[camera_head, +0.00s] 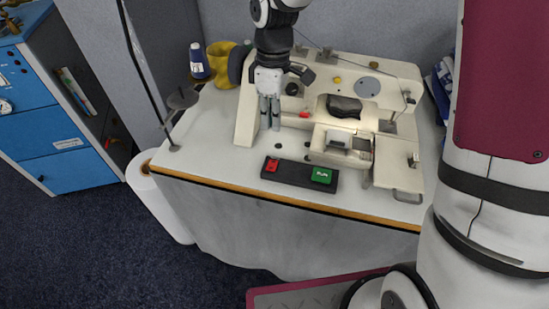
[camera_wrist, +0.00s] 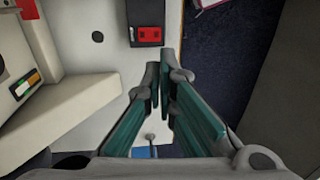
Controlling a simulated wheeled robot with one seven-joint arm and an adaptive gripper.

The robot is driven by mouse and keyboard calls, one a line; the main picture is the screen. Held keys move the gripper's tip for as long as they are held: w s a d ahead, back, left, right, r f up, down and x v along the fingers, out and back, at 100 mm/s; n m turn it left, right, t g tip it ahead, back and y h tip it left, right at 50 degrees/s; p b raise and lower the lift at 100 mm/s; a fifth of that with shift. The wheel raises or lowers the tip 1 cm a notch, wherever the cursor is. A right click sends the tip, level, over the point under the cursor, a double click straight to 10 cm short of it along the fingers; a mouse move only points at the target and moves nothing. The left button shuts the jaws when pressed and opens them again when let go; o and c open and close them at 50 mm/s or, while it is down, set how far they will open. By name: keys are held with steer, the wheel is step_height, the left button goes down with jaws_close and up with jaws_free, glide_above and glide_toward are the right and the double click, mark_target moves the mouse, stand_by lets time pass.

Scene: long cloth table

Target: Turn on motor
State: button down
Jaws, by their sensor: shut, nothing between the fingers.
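A dark switch box (camera_head: 293,181) lies on the white table near its front edge. It has a red button (camera_head: 272,166) at its left end and a green button (camera_head: 321,175) with white marking toward its right end. In the wrist view the red button (camera_wrist: 149,34) shows at the top, beyond the fingertips; the green button is not in that view. My gripper (camera_head: 269,126) points down above the table, behind the red button, in front of the sewing machine's left part. Its fingers (camera_wrist: 164,72) are shut and empty, apart from the box.
A cream sewing machine (camera_head: 345,83) fills the back and right of the table (camera_head: 215,140). The table's front left is clear.

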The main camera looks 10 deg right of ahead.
mark_target(270, 169)
steer(key=shift+f, duration=0.15)
steer(key=f, duration=0.4)
steer(key=s+f, duration=0.1)
steer(key=f, duration=0.8)
steer(key=shift+s+a+f+p, duration=0.3)
steer(key=shift+a+f+p, duration=0.05)
steer(key=shift+f, duration=0.05)
steer(key=shift+s+a+f+t, duration=0.1)
steer(key=shift+s+f+t, duration=0.05)
steer(key=shift+f+t, duration=0.2)
steer(key=shift+r, duration=0.1)
steer(key=shift+w+d+r, duration=0.25)
steer(key=shift+w+d, duration=0.1)
steer(key=shift+w, duration=0.4)
steer(key=shift+r, duration=0.15)
